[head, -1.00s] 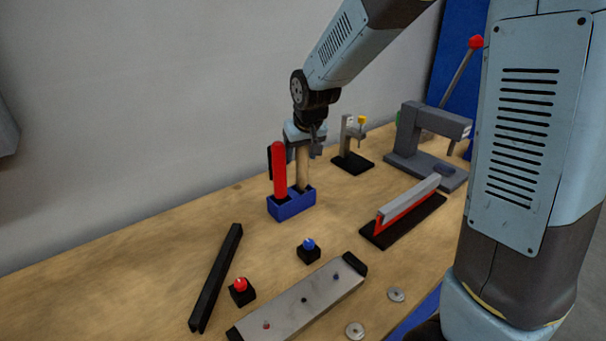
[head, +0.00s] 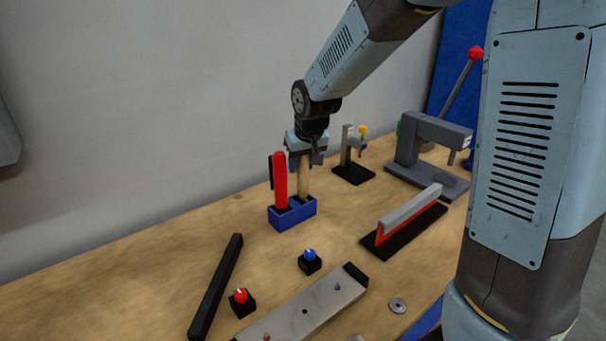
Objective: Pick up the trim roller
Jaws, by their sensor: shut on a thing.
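A blue holder (head: 292,216) stands on the wooden bench near the wall. A red handle (head: 281,180) and a tan wooden handle (head: 304,184) stand upright in it. My gripper (head: 305,161) points down and is shut around the top of the wooden handle, which I take to be the trim roller's. The handle's lower end is hidden in the holder, so I cannot tell whether it has lifted off the bottom. A black part shows behind the red handle; the roller itself is not clearly visible.
Right of the holder are a small black-based stand (head: 353,168), a grey press (head: 428,158) with a red-knobbed lever, and a red-and-grey rail (head: 408,218). In front are a black bar (head: 217,285), red (head: 241,300) and blue (head: 310,259) knobs, and a metal plate (head: 306,310).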

